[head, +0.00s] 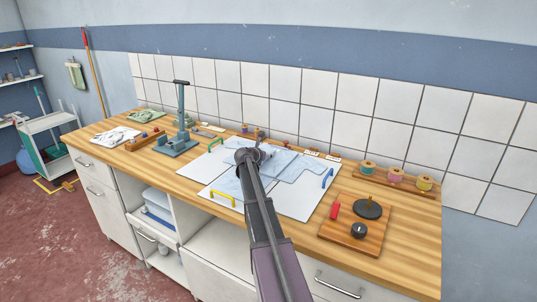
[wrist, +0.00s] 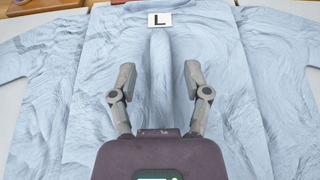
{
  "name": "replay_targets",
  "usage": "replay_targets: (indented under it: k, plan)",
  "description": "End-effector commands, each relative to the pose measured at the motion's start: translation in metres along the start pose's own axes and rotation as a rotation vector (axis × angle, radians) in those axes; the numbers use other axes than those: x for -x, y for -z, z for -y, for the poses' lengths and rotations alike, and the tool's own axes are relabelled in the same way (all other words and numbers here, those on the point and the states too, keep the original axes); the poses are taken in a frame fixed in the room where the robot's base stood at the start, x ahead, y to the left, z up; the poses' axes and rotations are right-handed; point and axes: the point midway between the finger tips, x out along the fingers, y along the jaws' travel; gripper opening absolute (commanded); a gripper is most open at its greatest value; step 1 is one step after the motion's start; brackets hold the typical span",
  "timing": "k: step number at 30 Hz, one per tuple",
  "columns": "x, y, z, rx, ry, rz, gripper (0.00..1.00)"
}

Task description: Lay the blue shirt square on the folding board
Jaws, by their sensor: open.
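The light blue shirt (head: 288,164) lies spread on the white folding board (head: 292,205), partly hidden behind my arm in the head view. Its sleeves reach out to both sides. In the wrist view the wrinkled shirt (wrist: 240,100) fills most of the picture, with a white label marked L (wrist: 159,19) near the top. My gripper (wrist: 159,75) is open and empty over the middle of the shirt, with a soft ridge of cloth between its fingers. I cannot tell whether the fingertips touch the cloth. The board has green (head: 215,144), yellow (head: 222,197) and blue (head: 327,178) handles.
Bare counter (head: 420,240) lies at far right.

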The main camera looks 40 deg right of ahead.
Motion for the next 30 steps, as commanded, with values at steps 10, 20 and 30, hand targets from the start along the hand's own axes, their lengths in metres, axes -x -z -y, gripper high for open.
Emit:
replay_targets:
  k: [10,20,30]
  plan:
    - [0.05,-0.002,0.002,0.001,-0.001,0.001,0.62]
    - [0.101,-0.001,0.001,0.001,-0.001,0.0,0.62]
    - [0.118,0.0,0.0,0.0,0.0,0.0,0.62]
